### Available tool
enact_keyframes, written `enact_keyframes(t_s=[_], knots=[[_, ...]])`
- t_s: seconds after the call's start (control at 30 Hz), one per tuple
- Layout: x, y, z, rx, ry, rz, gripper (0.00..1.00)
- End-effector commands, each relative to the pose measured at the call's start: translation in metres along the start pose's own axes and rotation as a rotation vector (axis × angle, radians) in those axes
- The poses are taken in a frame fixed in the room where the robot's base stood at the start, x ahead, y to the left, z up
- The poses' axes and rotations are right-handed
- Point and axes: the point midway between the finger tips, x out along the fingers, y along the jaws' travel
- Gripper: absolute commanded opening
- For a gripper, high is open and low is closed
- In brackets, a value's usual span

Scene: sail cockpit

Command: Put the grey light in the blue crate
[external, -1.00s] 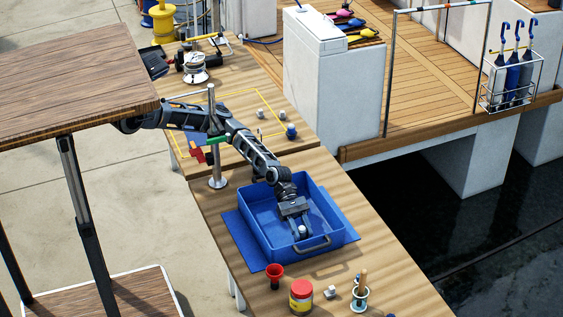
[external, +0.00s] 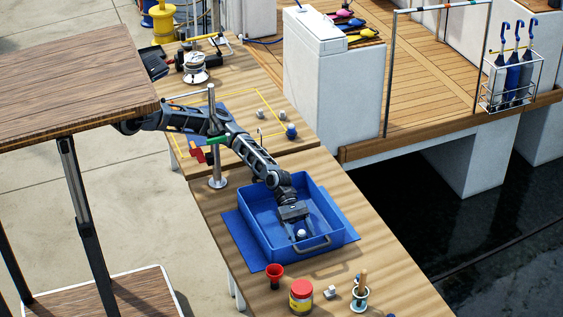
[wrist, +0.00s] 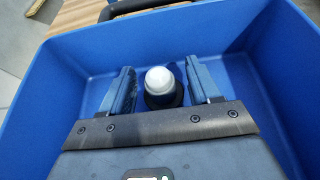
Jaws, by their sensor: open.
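The blue crate (external: 262,231) stands on a blue mat on the wooden bench. The light, with a pale domed top (wrist: 160,79) and a dark base, is inside the crate near its handle end in the wrist view. It also shows as a small pale spot in the external view (external: 301,234). My gripper (wrist: 150,85) is down inside the crate with its jaws open. The light sits between the fingertips, with gaps visible on both sides. Its base appears to rest on the crate floor.
Small items lie on the far bench.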

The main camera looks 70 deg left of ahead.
Motion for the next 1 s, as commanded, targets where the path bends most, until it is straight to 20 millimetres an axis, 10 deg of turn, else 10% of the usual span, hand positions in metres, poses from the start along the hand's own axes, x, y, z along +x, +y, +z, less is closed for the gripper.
enact_keyframes(t_s=[0.6, 1.0], knots=[[-0.069, 0.001, 0.003, 0.000, 0.000, 0.002, 0.62], [-0.076, 0.000, 0.003, 0.000, 0.000, 0.000, 0.62]])
